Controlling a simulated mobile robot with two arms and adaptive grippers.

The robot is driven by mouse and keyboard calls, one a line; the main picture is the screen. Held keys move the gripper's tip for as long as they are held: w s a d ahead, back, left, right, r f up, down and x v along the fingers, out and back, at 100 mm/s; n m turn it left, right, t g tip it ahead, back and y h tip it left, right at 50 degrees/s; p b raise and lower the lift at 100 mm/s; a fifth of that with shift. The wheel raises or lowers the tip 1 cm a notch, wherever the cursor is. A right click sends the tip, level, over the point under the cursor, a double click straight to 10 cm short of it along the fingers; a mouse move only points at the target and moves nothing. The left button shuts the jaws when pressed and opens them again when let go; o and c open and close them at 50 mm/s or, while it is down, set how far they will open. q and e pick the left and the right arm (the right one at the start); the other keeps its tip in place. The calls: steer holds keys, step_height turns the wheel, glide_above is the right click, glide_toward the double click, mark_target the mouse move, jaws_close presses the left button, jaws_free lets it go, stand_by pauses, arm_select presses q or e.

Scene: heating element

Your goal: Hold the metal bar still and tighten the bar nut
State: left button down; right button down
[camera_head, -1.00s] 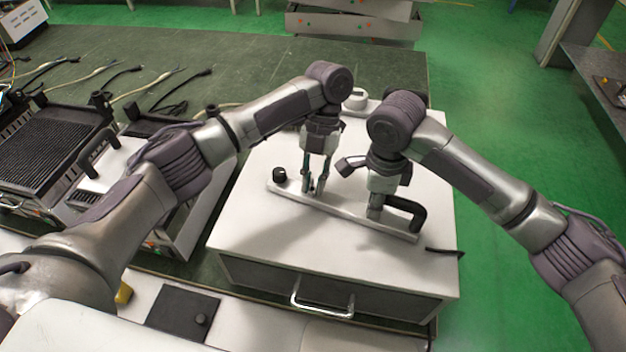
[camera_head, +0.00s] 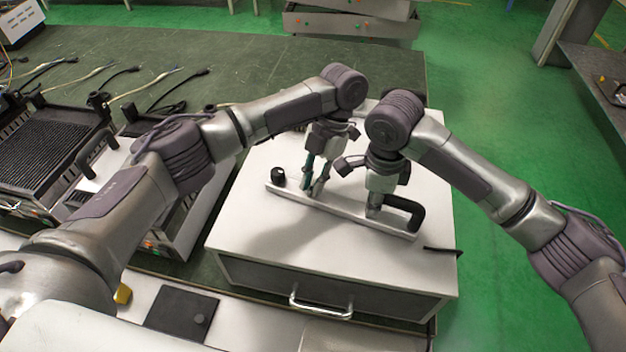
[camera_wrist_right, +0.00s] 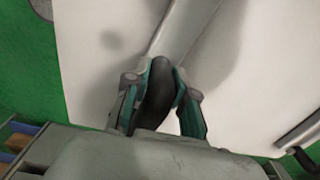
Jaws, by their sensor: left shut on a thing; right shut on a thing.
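A long pale metal bar (camera_head: 345,212) lies slantwise across the top of the white box. My left gripper (camera_head: 314,190) is tilted, with its fingertips down at the bar's left half, shut on it. A black curved handle (camera_head: 405,212) is at the bar's right end. My right gripper (camera_head: 375,210) points down beside it; in the right wrist view its fingers (camera_wrist_right: 160,85) are shut on the black curved handle (camera_wrist_right: 155,95), from which a grey bar runs upward. A small black knob (camera_head: 278,175) stands by the bar's left end. I cannot make out a separate nut.
The white box (camera_head: 255,225) has a front drawer handle (camera_head: 320,308). A thin black piece (camera_head: 442,251) lies at its right edge. A grill-like unit (camera_head: 45,145) and cables (camera_head: 180,90) are at the left. A black square plate (camera_head: 182,312) lies in front.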

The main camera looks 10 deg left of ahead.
arm_select(q)
steer(key=c, duration=1.1)
jaws_free()
steer(key=v, duration=1.2)
steer(key=shift+w, duration=0.1)
arm_select(e)
steer(key=c, duration=0.9)
jaws_free()
steer(key=shift+r, duration=0.1)
